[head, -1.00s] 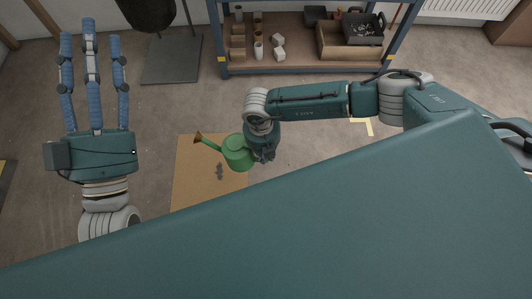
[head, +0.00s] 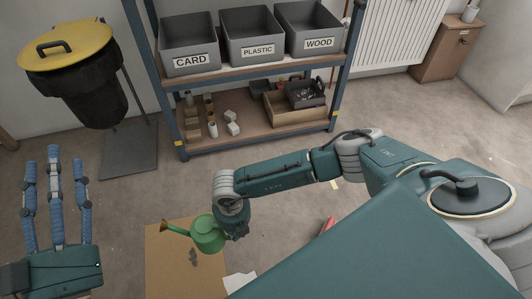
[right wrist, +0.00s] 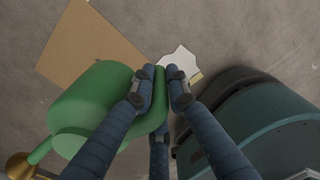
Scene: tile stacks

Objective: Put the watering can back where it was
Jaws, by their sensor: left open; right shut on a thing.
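The green watering can (head: 207,235) with a brown rose on its spout hangs at my right gripper (head: 238,232) in the head view. In the right wrist view, the blue fingers of my right gripper (right wrist: 160,85) are closed around the can's handle, and the can's green body (right wrist: 92,105) shows at the left. The can is above or beside a tan board (head: 160,270) on the floor; the exact height is hard to tell. My left gripper (head: 55,175) is open and empty at the left, its blue fingers spread and pointing away.
A shelf rack (head: 255,72) holds grey bins labelled CARD, PLASTIC and WOOD, with small items below. A black bin with a yellow lid (head: 75,90) stands at left. A white sheet (head: 238,284) and a red item (head: 327,226) lie on the floor nearby.

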